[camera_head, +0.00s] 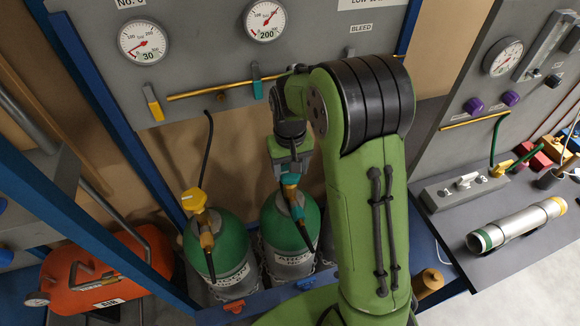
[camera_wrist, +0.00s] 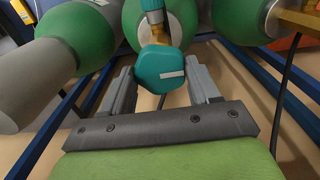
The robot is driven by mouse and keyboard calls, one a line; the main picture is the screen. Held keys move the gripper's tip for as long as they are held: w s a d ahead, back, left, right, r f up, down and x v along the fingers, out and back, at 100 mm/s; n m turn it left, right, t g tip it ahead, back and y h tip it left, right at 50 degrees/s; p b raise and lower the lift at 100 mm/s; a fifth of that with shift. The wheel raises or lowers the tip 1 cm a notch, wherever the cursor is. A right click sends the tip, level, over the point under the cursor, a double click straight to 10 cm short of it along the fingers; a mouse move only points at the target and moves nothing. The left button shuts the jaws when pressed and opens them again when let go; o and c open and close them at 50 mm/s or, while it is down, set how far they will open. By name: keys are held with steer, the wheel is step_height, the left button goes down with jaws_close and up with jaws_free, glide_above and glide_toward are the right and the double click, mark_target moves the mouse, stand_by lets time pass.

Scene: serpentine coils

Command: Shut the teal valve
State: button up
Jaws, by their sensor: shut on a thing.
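The teal valve (camera_wrist: 160,66) is a faceted knob with a white mark on its face, on a brass fitting atop a green-shouldered gas cylinder (camera_wrist: 178,25). In the head view the teal valve (camera_head: 290,179) shows just below my gripper (camera_head: 287,165), partly hidden by it. In the wrist view my gripper (camera_wrist: 162,72) has one finger on each side of the knob and is shut on it. Contact at the far sides of the knob is hard to make out. The middle cylinder (camera_head: 290,228) stands upright under the valve.
A cylinder with a yellow valve (camera_head: 194,200) stands to the left. The gauge panel (camera_head: 215,60) above carries a yellow lever (camera_head: 153,102) and a teal lever (camera_head: 257,82). Blue frame bars (camera_head: 110,130) and an orange tank (camera_head: 100,268) are at left. A grey bench (camera_head: 450,205) is at right.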

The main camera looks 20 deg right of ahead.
stand_by(0.4)
steer(key=o, duration=1.1)
steer(key=shift+c, duration=0.2)
steer(key=shift+r, duration=0.1)
step_height(320, 180, up, 16)
steer(key=p, duration=0.2)
steer(key=shift+f, duration=0.2)
steer(key=s+r+t, duration=0.1)
steer(key=s+t, duration=0.4)
steer(key=s, duration=1.7)
steer(key=shift+s+r+t, duration=0.15)
steer(key=shift+r+t, duration=0.15)
steer(key=shift+r, duration=0.05)
